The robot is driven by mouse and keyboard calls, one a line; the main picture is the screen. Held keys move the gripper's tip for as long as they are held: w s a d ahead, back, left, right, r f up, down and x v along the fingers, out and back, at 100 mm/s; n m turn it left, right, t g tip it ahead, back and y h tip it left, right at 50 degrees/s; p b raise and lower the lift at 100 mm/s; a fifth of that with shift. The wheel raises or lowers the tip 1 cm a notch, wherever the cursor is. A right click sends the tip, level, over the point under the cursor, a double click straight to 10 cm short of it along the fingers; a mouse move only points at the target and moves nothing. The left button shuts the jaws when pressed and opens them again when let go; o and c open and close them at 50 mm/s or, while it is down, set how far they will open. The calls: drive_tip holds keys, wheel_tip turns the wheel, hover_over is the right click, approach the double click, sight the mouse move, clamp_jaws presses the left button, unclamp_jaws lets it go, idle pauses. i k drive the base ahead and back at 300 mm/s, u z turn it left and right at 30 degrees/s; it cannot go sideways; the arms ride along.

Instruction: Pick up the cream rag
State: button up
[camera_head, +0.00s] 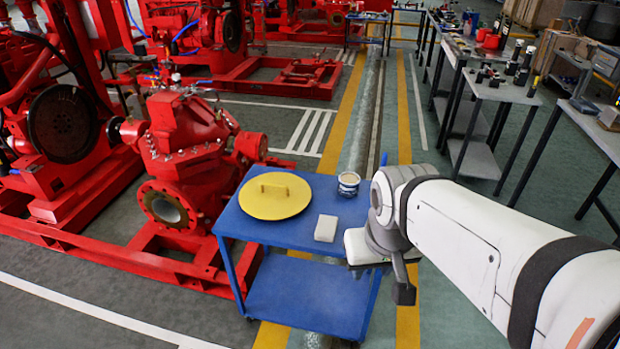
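A small cream, block-shaped thing (326,228), which looks like the folded cream rag, lies flat on the top of the blue cart (277,236), near its front right part. My white arm reaches in from the lower right. Its grey wrist and my gripper (383,275) are at the cart's right edge, to the right of the rag and apart from it in the picture. The fingers are small and partly hidden by the wrist, so I cannot tell whether they are open or shut. Nothing held shows.
A round yellow lid (275,196) with a raised handle lies left of the rag. A small open can (348,184) stands behind it. A red pump (185,150) is close on the cart's left. Workbenches with tools (500,88) stand at the right.

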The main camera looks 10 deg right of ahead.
sight(327, 227)
drive_tip(key=u, duration=0.45)
drive_tip(key=k, duration=0.65)
drive_tip(key=u, duration=0.8)
drive_tip(key=k, duration=0.75)
drive_tip(key=u, duration=0.4)
drive_tip(key=i, duration=1.35)
drive_tip(key=z, duration=1.25)
drive_tip(key=i, duration=1.35)
drive_tip(key=z, duration=0.9)
drive_tip(key=k, duration=0.65)
drive_tip(key=z, duration=0.2)
drive_tip(key=i, duration=0.65)
